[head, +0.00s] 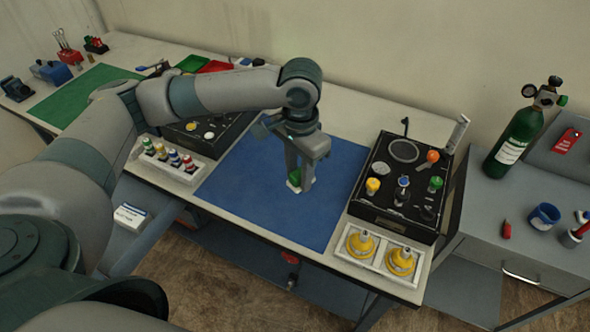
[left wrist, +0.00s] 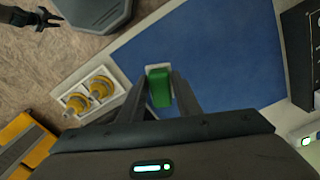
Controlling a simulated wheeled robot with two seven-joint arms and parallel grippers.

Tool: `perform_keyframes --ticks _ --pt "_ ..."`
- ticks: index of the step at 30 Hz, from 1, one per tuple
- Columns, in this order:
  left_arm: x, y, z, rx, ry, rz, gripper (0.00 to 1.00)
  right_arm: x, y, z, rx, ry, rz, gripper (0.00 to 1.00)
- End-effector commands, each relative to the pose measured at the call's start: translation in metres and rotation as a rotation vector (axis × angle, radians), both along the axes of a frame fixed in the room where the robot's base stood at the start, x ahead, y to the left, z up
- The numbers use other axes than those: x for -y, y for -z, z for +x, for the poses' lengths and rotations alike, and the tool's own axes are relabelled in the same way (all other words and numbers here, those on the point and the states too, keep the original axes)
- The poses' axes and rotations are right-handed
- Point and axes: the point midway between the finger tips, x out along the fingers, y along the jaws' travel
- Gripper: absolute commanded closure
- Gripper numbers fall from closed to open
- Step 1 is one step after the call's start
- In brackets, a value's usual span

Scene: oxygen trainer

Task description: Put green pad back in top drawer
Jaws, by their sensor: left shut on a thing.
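My left gripper (head: 299,183) points down over the blue mat (head: 250,212) and is shut on a small green piece with a white end (head: 295,178), which I take as the green pad. In the left wrist view the green pad (left wrist: 160,88) sits between the two fingers. I cannot tell whether it touches the mat. A drawer front with a handle (head: 521,276) shows on the grey cabinet at the right, and it looks shut. My right gripper (left wrist: 46,19) shows small and dark at the top left of the left wrist view, its fingers apart and empty.
A black panel with knobs (head: 384,208) and a white tray with yellow fittings (head: 353,262) stand right of the mat. A rack of small bottles (head: 185,172) is at its left. A green oxygen cylinder (head: 514,138), blue cup (head: 543,216) and red item (head: 506,230) stand on the cabinet.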

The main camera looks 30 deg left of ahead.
Motion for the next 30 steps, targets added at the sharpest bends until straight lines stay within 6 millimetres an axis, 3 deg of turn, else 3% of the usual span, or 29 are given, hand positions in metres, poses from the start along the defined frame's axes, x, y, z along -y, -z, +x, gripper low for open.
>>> perform_keyframes --ticks 1,3,12,30 --pt "0.003 0.006 -0.007 0.003 -0.049 0.001 0.90 0.000 0.013 0.000 0.000 0.000 0.000 0.69" --pt "0.006 0.005 -0.017 0.004 -0.132 0.001 0.90 0.000 0.021 0.000 0.000 0.000 0.000 0.69" --pt "0.011 0.004 -0.048 0.001 -0.374 0.000 0.90 0.001 0.040 0.000 0.000 0.000 -0.001 0.69" --pt "0.011 0.003 -0.053 0.000 -0.415 -0.001 0.90 0.006 0.041 0.000 -0.001 -0.001 -0.006 0.69"
